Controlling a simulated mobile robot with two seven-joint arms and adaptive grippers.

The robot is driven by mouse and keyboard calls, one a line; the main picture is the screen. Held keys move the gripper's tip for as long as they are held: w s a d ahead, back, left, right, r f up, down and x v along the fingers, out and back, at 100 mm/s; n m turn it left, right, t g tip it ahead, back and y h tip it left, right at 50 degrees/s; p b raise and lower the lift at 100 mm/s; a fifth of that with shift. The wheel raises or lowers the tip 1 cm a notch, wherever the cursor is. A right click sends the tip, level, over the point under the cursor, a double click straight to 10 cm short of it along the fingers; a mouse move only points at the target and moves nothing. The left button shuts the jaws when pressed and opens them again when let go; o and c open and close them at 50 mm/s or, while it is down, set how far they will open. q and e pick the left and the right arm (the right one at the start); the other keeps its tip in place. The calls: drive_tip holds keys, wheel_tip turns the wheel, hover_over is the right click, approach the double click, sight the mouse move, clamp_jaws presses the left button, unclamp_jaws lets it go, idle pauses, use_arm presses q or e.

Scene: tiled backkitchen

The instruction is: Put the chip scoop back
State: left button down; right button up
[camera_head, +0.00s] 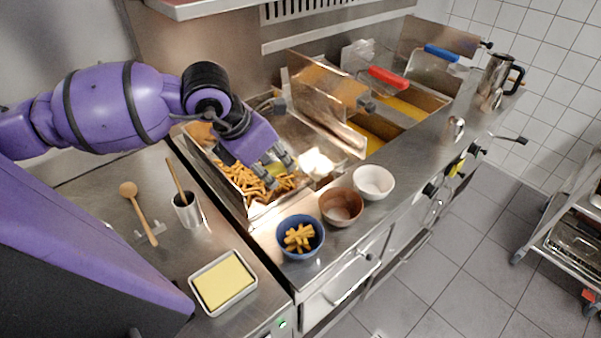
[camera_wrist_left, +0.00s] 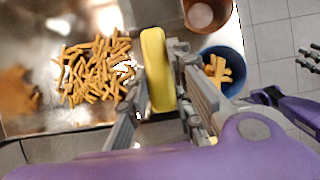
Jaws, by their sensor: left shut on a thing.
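My left gripper (camera_head: 262,169) reaches down over the chip tray (camera_head: 243,215). In the left wrist view its fingers (camera_wrist_left: 160,105) are shut on a yellow handle, which I take to be the chip scoop (camera_wrist_left: 155,62). The rest of the scoop cannot be made out; the gripper hides much of it in the head view. Chips (camera_head: 247,182) lie in a heap in the tray below, and also show in the wrist view (camera_wrist_left: 95,68). My right gripper (camera_wrist_left: 309,58) appears at the wrist view's right edge; its opening is unclear.
A blue bowl (camera_head: 284,248) with chips, a brown bowl (camera_head: 341,207) and a white bowl (camera_head: 373,182) stand along the front edge. Fryer baskets with red (camera_head: 389,78) and blue (camera_head: 441,53) handles are behind. A steel cup (camera_head: 187,213) and yellow-filled tray (camera_head: 222,310) stand left.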

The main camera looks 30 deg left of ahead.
use_arm(q)
drive_tip(key=w+a+f+b, duration=0.5)
drive_tip(key=w+a+f, duration=0.2)
drive_tip(key=w+f, duration=0.3)
wheel_tip(320, 180, down, 2)
drive_tip(key=shift+w+a+f+b, duration=0.25)
drive_tip(key=shift+w+a+b, duration=0.05)
drive_tip(key=shift+w+a, duration=0.1)
use_arm(e)
drive_tip(key=shift+h, duration=0.3)
drive_tip(key=f, duration=0.1)
drive_tip(key=d+f, duration=0.1)
drive_tip(key=f, duration=0.1)
drive_tip(key=s+d+f, duration=0.1)
drive_tip(key=shift+d+f, duration=0.15)
drive_tip(key=shift+f, duration=0.15)
use_arm(q)
drive_tip(key=shift+d+f, duration=0.1)
drive_tip(key=shift+f, duration=0.2)
drive_tip(key=c, duration=1.5)
unclamp_jaws()
drive_tip(key=shift+c, duration=0.2)
use_arm(e)
drive_tip(key=shift+s+f, duration=0.1)
drive_tip(key=shift+s, duration=0.05)
